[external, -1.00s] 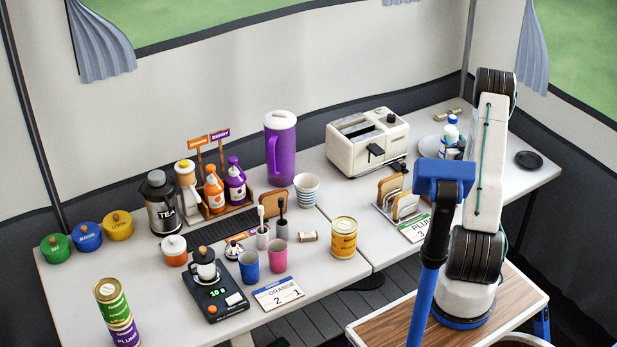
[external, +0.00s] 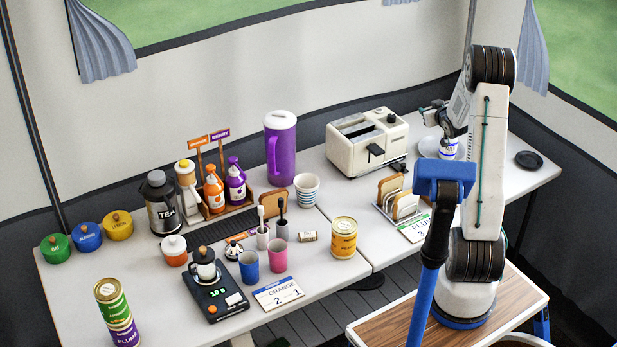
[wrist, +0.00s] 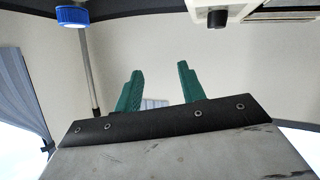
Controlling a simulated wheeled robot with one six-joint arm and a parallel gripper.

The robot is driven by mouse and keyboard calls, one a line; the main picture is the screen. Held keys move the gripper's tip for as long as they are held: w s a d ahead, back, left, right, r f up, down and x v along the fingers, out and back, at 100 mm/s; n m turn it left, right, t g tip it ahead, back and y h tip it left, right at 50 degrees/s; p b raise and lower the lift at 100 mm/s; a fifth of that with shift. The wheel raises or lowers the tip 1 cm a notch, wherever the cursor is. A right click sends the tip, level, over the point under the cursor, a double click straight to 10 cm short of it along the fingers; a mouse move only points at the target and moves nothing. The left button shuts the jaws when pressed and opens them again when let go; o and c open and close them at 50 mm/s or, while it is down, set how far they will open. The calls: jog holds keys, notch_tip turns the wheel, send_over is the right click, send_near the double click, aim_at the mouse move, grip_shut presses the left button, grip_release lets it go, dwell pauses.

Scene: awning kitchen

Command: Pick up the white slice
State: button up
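A wire toast rack (external: 384,214) stands on the counter in front of the toaster and holds upright bread slices. The front slice (external: 405,206) has a pale face and a brown crust; a browner slice (external: 388,186) stands behind it. My gripper (external: 430,112) is at the back right, to the right of the toaster and away from the rack. In the wrist view its green fingers (wrist: 160,68) are apart with nothing between them, facing the pale wall.
The white toaster (external: 367,142) stands left of my gripper. A white bottle (external: 448,149) is partly hidden by my arm; a blue cap (wrist: 72,16) shows in the wrist view. A pale plate (external: 427,146) lies nearby. A yellow can (external: 343,238) stands left of the rack.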

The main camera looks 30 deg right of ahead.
jog(key=s+a+f+n+g, duration=0.2)
jog(key=a+f+n+g, duration=0.1)
jog(key=a, duration=0.4)
jog(key=s+a+f+n+g+y, duration=0.1)
jog(key=a+f+n+g, duration=0.1)
jog(key=a+n+g, duration=0.3)
jog(key=s+a+f+n+g, duration=0.1)
jog(key=s+a+f+n, duration=0.15)
jog(key=a, duration=0.55)
jog(key=s+a+r+n+g+h, duration=0.4)
jog(key=s+a+r+n+h, duration=0.5)
jog(key=r, duration=0.4)
jog(key=h, duration=0.1)
send_near(408, 196)
jog(key=d, duration=0.1)
jog(key=d+f, duration=0.1)
jog(key=w+d, duration=0.1)
jog(key=shift+f, duration=0.3)
jog(key=shift+x, duration=3.8)
jog(key=shift+s+a+f, duration=0.1)
jog(key=shift+f, duration=0.05)
jog(key=c, duration=0.9)
